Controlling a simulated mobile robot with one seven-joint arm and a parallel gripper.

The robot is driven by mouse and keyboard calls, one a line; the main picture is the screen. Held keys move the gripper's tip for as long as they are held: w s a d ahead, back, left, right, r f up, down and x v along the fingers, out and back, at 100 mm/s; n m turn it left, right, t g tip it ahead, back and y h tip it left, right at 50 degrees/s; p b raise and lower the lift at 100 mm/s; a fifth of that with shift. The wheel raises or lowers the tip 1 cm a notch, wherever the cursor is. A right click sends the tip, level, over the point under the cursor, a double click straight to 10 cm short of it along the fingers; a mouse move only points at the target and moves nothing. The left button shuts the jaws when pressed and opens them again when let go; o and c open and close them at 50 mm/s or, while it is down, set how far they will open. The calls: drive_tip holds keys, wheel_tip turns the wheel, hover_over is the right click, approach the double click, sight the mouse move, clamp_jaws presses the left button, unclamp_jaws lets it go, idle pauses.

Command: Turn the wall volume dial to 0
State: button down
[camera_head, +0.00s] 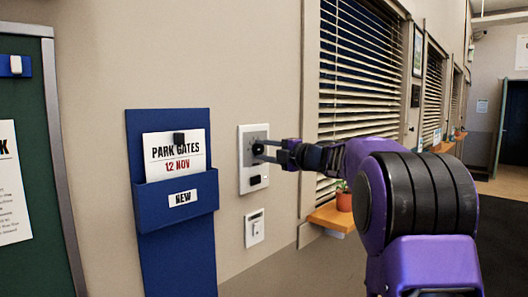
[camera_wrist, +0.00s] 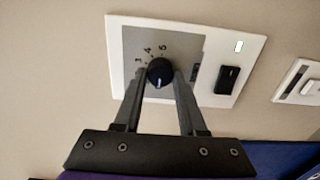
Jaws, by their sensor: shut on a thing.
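The volume dial (camera_wrist: 159,72) is a round black knob with a white pointer mark, on a grey face in a white wall panel (camera_wrist: 118,40). The numbers 4 and 5 are readable beside it in the wrist view; the other markings are partly hidden by the fingers. The mark points down in that view, toward my gripper. My gripper (camera_wrist: 161,80) is shut on the dial, one finger on each side. In the head view, my gripper (camera_head: 264,150) reaches from the right to the dial (camera_head: 257,146), which its fingers partly cover.
A second white plate (camera_head: 254,228) is below. A blue holder (camera_head: 178,250) with a card hangs left. A potted plant (camera_head: 344,199) stands on a sill (camera_head: 325,217) at right.

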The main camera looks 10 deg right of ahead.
drive_tip(key=shift+c, duration=2.3)
unclamp_jaws()
drive_tip(key=v, duration=1.7)
drive_tip(key=shift+s+d+b, duration=0.15)
drive_tip(key=shift+s+b, duration=0.05)
drive_tip(key=shift+b, duration=0.1)
drive_tip(key=shift+r, duration=0.1)
